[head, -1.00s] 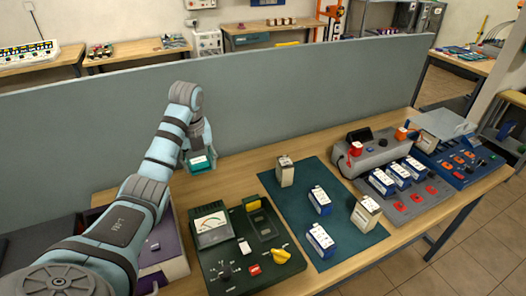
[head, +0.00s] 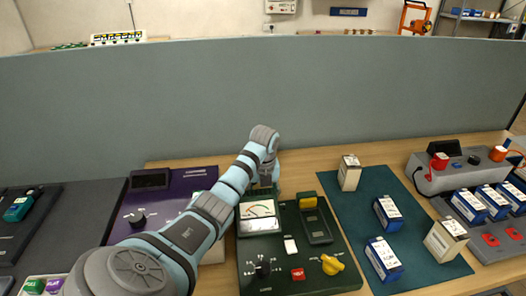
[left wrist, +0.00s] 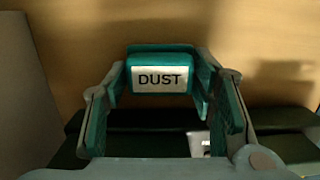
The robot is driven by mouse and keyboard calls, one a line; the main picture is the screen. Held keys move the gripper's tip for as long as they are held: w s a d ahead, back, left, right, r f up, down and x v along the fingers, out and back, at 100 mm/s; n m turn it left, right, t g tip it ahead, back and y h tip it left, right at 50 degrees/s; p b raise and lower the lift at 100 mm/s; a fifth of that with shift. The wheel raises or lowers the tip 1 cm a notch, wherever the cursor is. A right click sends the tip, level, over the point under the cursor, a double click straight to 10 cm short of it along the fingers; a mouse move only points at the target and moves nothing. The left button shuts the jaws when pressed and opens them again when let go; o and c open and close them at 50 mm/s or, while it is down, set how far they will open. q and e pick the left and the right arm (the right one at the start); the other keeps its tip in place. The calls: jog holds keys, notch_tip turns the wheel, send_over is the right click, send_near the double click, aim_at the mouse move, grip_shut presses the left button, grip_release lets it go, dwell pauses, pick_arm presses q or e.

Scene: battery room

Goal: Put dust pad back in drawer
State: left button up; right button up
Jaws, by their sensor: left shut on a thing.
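The dust pad (left wrist: 160,75) is a teal block with a white label reading DUST. In the left wrist view it sits between the two fingertips of my left gripper (left wrist: 160,88), which is shut on it. In the head view my left gripper (head: 265,186) is behind the green meter tester, near the grey partition, and the pad is largely hidden by the arm. A white-edged holder with green and purple labelled blocks (head: 44,286) is cut off at the lower left; I cannot tell whether it is the drawer. My right gripper is not in view.
The green tester (head: 290,262) stands below the gripper, with a purple panel (head: 170,190) left of it. Several battery blocks stand on a dark green mat (head: 352,213) to the right. A dark tray (head: 45,232) is at far left. The grey partition (head: 200,110) runs behind.

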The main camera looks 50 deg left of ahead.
pick_arm(q)
jog(key=shift+s+f, duration=0.1)
jog(key=o, duration=1.1)
